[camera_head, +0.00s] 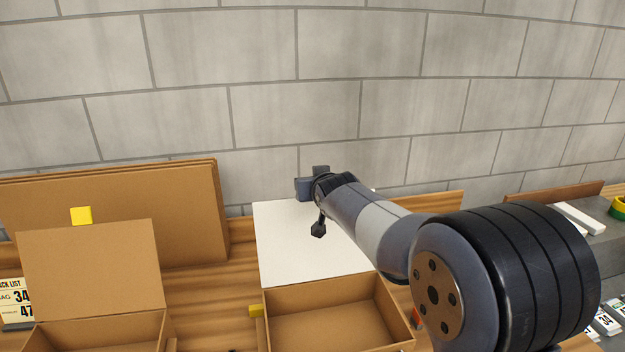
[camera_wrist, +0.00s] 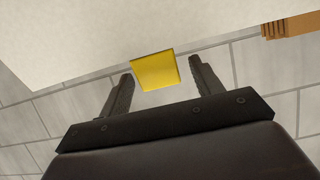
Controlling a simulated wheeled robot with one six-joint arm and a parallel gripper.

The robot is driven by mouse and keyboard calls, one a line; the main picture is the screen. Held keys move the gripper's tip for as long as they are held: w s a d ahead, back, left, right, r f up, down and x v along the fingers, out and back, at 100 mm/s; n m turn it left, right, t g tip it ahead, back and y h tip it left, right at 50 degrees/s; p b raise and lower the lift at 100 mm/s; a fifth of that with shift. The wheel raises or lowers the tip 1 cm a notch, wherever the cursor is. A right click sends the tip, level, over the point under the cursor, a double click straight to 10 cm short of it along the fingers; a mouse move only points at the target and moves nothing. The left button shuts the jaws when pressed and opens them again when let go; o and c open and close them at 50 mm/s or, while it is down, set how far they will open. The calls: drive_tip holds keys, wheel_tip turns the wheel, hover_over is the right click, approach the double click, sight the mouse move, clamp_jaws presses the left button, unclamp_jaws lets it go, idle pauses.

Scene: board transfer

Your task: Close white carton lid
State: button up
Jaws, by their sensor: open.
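The white carton's lid (camera_head: 295,245) stands raised behind its open brown box (camera_head: 330,322), with its white face toward the head camera. In the wrist view the white lid (camera_wrist: 70,35) fills the upper left. A yellow tab (camera_wrist: 156,72) sits at the lid's edge. My gripper (camera_wrist: 161,69) is open, with one finger on each side of the tab and a visible gap to each. In the head view my gripper (camera_head: 311,186) is at the lid's top edge, and the tab there is hidden behind it.
Another open brown carton (camera_head: 90,270) stands at left, with a yellow tab (camera_head: 81,215) on its lid. Brown boards (camera_head: 190,215) lean behind it. A grey block wall (camera_head: 300,100) stands close behind.

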drive_tip(key=shift+x, duration=1.3)
drive_tip(key=shift+c, duration=0.4)
clamp_jaws()
drive_tip(key=shift+s+f+b, duration=0.1)
drive_tip(key=shift+s+b, duration=0.05)
drive_tip(key=shift+b, duration=0.15)
